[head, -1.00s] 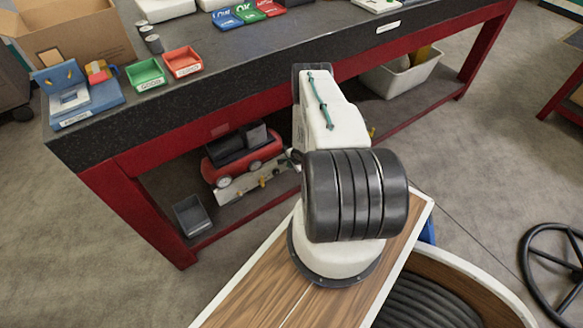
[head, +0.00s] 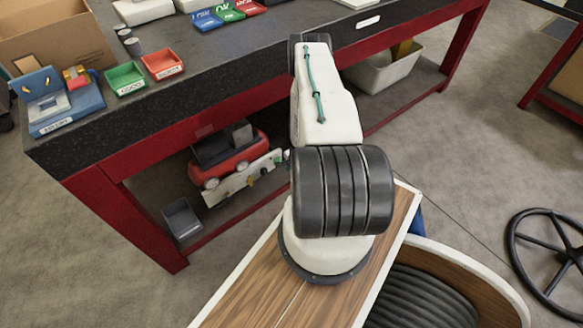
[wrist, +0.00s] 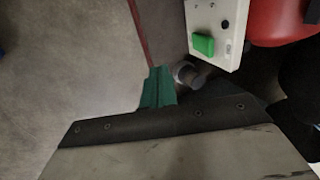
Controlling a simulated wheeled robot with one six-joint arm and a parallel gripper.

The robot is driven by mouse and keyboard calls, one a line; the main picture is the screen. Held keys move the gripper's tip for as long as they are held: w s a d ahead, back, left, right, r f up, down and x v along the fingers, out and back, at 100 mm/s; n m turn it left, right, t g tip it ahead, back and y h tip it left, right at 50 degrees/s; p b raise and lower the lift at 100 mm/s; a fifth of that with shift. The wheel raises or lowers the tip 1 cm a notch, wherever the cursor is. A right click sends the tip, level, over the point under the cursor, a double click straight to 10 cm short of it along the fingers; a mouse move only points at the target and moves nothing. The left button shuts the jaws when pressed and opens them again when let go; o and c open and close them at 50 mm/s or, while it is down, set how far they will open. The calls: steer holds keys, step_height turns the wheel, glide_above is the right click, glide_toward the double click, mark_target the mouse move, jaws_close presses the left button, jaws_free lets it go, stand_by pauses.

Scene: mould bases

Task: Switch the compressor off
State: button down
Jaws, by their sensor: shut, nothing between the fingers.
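The compressor is a red tank (head: 232,163) with dark parts on top, on the low shelf under the workbench. A pale panel (head: 243,178) runs along its front. In the wrist view the panel (wrist: 218,22) is at the upper right, with a raised green switch (wrist: 203,44) near its lower end; the red tank (wrist: 282,22) is beside it. My gripper (wrist: 159,84) shows as green fingers, shut and empty, below and left of the switch in the picture and apart from it. In the head view my arm hides the gripper.
The dark workbench (head: 190,85) with red legs stands over the shelf. A small grey bin (head: 183,219) is left of the compressor, and a pale tub (head: 385,72) is further right. In the wrist view a grey round fitting (wrist: 186,73) lies close to my fingers.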

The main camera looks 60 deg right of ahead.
steer(key=shift+s+v, duration=0.25)
steer(key=shift+v, duration=0.95)
steer(key=shift+f, duration=0.15)
